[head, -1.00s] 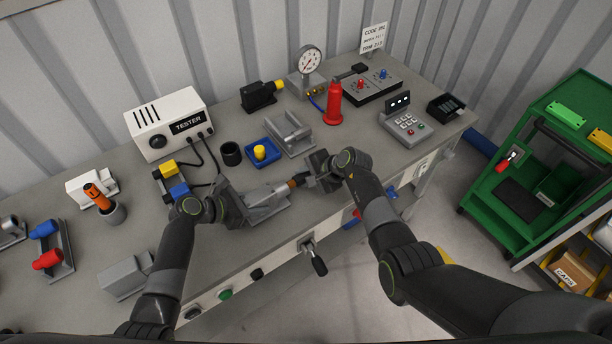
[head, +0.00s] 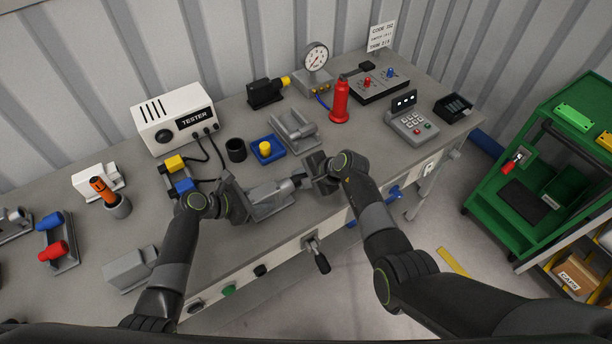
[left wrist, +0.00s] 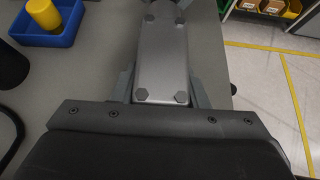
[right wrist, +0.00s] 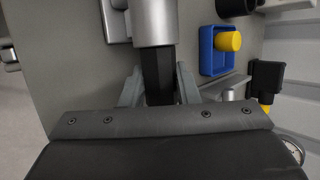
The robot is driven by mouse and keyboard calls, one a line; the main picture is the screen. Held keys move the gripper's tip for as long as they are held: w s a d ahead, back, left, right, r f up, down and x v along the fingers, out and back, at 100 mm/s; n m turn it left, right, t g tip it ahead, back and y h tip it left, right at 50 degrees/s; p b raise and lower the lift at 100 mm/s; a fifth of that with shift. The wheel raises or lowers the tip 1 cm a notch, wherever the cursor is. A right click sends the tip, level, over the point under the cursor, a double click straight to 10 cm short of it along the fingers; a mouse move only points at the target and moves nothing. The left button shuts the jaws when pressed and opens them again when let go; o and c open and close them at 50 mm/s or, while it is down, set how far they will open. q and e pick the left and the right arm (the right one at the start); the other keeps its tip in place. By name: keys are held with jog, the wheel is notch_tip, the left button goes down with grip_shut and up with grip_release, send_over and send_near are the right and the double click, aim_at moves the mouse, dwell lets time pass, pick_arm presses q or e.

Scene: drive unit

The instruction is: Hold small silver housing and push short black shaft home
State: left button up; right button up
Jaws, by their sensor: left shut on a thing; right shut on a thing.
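The small silver housing (head: 268,194) lies at the front of the bench. My left gripper (head: 243,203) is shut on its left end. In the left wrist view the housing (left wrist: 162,55) lies between the two fingers, bolts facing up. The short black shaft (head: 298,179) is at the housing's right end, with my right gripper (head: 309,180) shut on it. In the right wrist view the black shaft (right wrist: 158,75) is between the fingers and lines up with the housing's round silver end (right wrist: 153,22), meeting it with no visible gap. How deep it sits inside is hidden.
A blue tray with a yellow part (head: 265,148) and a grey fixture (head: 296,133) stand behind the housing. A lever (head: 317,255) hangs at the bench front.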

jog(key=o, duration=1.2)
jog(key=shift+d, duration=0.15)
jog(key=shift+c, duration=0.2)
jog(key=v, duration=1.2)
jog(key=shift+w, duration=0.1)
pick_arm(q)
jog(key=o, duration=1.1)
jog(key=shift+o, duration=0.2)
jog(key=shift+a, duration=0.1)
